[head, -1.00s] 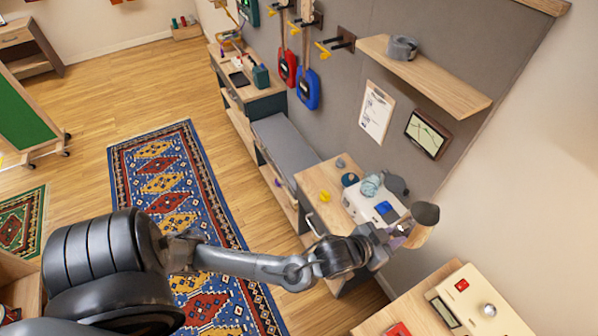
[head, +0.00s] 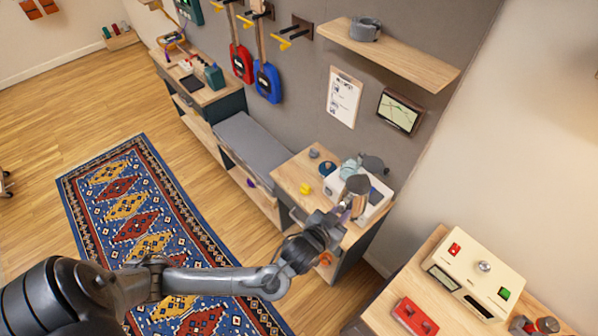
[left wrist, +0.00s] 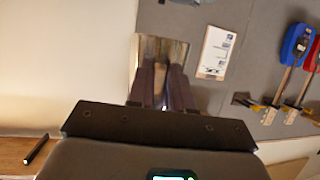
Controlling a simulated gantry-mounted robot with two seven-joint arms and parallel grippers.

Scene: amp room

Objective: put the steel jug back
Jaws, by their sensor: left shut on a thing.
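The steel jug (head: 357,186) is a shiny cylinder with a dark grey top and warm reflections on its side. My left gripper (head: 343,209) is shut on it and holds it up in front of the white box on the wooden-topped cabinet. In the left wrist view the jug (left wrist: 174,50) shows between and beyond the two dark fingers of my left gripper (left wrist: 161,75). The fingers hide part of it. I cannot tell how far the jug is above the cabinet top. My right gripper is not in view.
The white box (head: 376,209) and a dark grey item (head: 374,165) stand on the cabinet (head: 290,177), with a small yellow object (head: 305,188). A wall shelf (head: 415,58) holds a grey mug-like item (head: 364,29) and has bare room to its right. A cream device (head: 478,270) stands lower right.

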